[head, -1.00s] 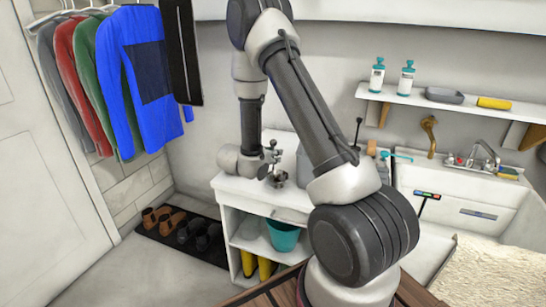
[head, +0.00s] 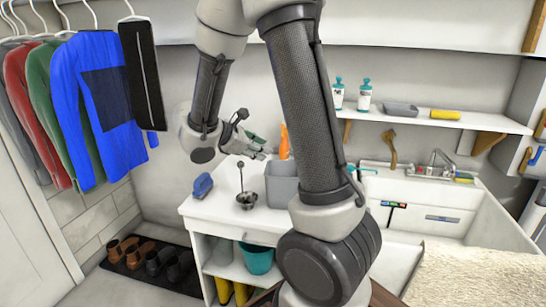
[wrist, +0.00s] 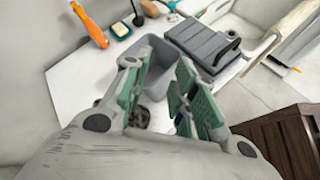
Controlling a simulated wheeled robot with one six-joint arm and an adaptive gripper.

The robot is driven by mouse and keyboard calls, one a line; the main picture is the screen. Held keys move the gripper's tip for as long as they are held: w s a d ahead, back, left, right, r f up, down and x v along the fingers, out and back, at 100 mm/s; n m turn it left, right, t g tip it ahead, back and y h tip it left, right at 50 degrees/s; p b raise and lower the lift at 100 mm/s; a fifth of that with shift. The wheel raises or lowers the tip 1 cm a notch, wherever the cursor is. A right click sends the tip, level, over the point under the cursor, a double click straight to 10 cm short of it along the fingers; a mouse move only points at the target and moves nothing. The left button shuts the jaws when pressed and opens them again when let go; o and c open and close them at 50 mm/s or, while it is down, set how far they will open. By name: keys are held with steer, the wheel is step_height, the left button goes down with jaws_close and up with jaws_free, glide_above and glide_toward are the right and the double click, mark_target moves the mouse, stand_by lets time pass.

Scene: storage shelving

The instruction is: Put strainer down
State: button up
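The strainer (head: 247,201) is a small dark metal bowl with a thin upright handle. In the head view it rests on the white counter (head: 208,210), left of a grey bin. My gripper (head: 256,146) is above and behind the strainer, apart from it. In the wrist view my gripper (wrist: 157,68) has its green-padded fingers spread, with nothing held between them. A dark round part of the strainer (wrist: 139,115) shows low beside the left finger, mostly hidden by it.
The grey bin (head: 282,187) stands close to the strainer, with an orange bottle (head: 284,141) behind it. A blue brush (head: 203,186) lies to the left on the counter. The sink (head: 420,190) is to the right. Counter space in front of the strainer is clear.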

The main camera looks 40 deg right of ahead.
steer(key=s+r+m+g+y, duration=0.1)
steer(key=s+r+m+y, duration=0.25)
steer(key=s, duration=0.35)
steer(key=s+r+m+y, duration=0.2)
steer(key=s+m, duration=0.3)
steer(key=s, duration=0.1)
steer(key=s+a+r+m+t+y, duration=0.2)
steer(key=s+a+m+t+y, duration=0.2)
steer(key=s+a+m+y, duration=0.1)
steer(key=s+a+y, duration=0.1)
steer(key=s+a, duration=0.1)
steer(key=shift+s+a+r, duration=0.15)
steer(key=shift+a+r, duration=0.2)
steer(key=shift+a, duration=0.05)
